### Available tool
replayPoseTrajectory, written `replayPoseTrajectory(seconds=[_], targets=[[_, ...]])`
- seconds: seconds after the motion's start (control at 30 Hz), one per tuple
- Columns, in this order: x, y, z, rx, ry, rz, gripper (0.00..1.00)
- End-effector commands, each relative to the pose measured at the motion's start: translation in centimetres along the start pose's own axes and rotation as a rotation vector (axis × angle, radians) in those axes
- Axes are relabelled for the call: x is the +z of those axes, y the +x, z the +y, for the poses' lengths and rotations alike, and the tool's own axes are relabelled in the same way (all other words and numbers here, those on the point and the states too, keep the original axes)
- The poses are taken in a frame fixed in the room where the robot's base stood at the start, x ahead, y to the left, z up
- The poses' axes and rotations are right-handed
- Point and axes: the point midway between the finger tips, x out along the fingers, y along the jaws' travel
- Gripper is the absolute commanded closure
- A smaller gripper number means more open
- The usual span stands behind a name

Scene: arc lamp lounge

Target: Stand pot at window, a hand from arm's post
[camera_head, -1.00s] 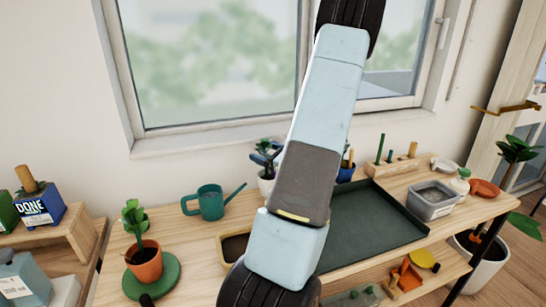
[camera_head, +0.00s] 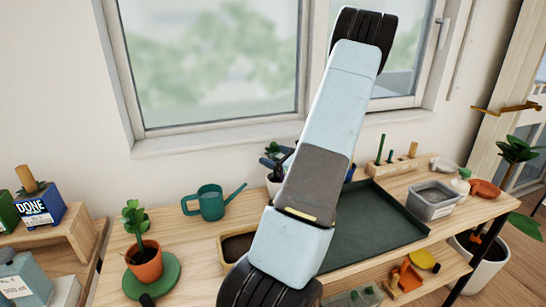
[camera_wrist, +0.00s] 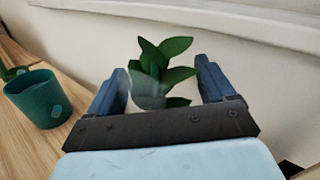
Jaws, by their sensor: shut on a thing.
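A leafy green plant in a pale pot (camera_wrist: 148,92) sits between the two blue fingers of my gripper (camera_wrist: 160,80) in the wrist view. My gripper is shut on this pot. In the head view the pale pot (camera_head: 273,187) shows just left of my arm, at the back of the bench (camera_head: 195,245) below the window (camera_head: 215,65). My arm hides most of my gripper there. I cannot tell whether the pot's base touches the bench. I cannot make out which upright is the arm's post.
A teal watering can (camera_head: 211,202) stands left of the held pot. A terracotta pot (camera_head: 146,263) stands on a green disc. Right of my arm are a dark green tray (camera_head: 375,225), a pegged block (camera_head: 397,164) and a grey tub (camera_head: 431,203).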

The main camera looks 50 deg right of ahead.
Motion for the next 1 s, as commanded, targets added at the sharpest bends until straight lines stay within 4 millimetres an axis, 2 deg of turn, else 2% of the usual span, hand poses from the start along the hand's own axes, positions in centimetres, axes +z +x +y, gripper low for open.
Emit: replayPoseTrajectory(seconds=[0.3, 0.33, 0.4, 0.5, 0.8, 1.0], targets=[[-0.1, 0.1, 0.1, 0.001, 0.000, -0.001, 0.92], [-0.1, 0.0, 0.1, 0.000, 0.000, 0.000, 0.15], [-0.1, 0.0, 0.1, 0.001, 0.000, 0.000, 0.08], [-0.1, 0.0, 0.1, 0.001, 0.000, 0.000, 0.00], [0.1, -0.1, 0.0, 0.000, -0.001, 0.000, 0.00], [0.1, -2.6, 0.0, -0.001, -0.001, 0.001, 0.00]])
